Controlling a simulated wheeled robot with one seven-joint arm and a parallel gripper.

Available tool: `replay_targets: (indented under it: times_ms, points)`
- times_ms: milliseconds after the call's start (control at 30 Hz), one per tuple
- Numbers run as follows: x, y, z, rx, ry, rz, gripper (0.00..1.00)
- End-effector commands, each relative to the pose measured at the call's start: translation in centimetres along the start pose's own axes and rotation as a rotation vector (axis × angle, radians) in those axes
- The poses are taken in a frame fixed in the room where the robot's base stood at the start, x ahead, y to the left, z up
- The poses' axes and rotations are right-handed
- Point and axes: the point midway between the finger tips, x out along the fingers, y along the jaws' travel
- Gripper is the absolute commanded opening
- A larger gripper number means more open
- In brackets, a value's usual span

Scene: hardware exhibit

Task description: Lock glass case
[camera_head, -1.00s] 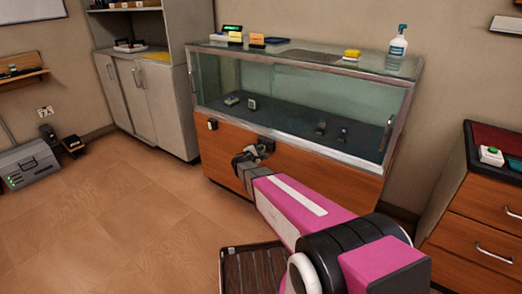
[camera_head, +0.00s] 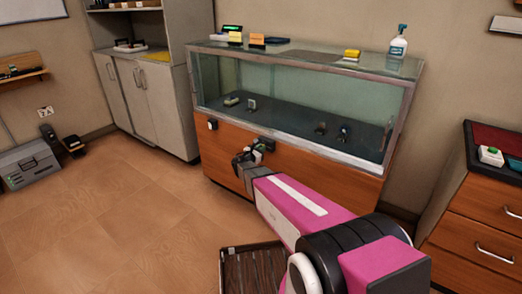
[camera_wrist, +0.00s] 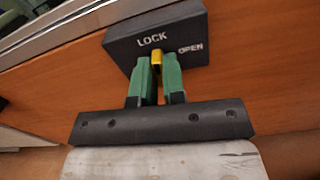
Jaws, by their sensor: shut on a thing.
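The glass case (camera_head: 296,97) has a glass upper part over a wooden base. A dark lock box (camera_wrist: 160,38) on the wooden front carries the words LOCK and OPEN; it also shows in the head view (camera_head: 266,140). A small yellow key or knob (camera_wrist: 156,58) is at the box, below and between the two words. My gripper (camera_wrist: 159,66) has its green fingers shut on this yellow piece; in the head view the gripper (camera_head: 260,149) is at the case front. The fingers hide part of the yellow piece, so its exact setting is hard to tell.
Several small items sit inside the case. A spray bottle (camera_head: 398,42) and a yellow block (camera_head: 351,54) stand on its top. A grey cabinet (camera_head: 150,95) is at left, a wooden drawer unit (camera_head: 478,215) at right. Floor at left is open.

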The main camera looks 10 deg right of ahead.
Motion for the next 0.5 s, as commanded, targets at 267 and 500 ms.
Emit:
replay_targets:
  times_ms: [267,500]
  points:
    - [-0.06,-0.04,-0.08,-0.110,0.002,0.000,0.00]
    - [-0.07,-0.05,-0.08,-0.140,0.002,0.000,0.00]
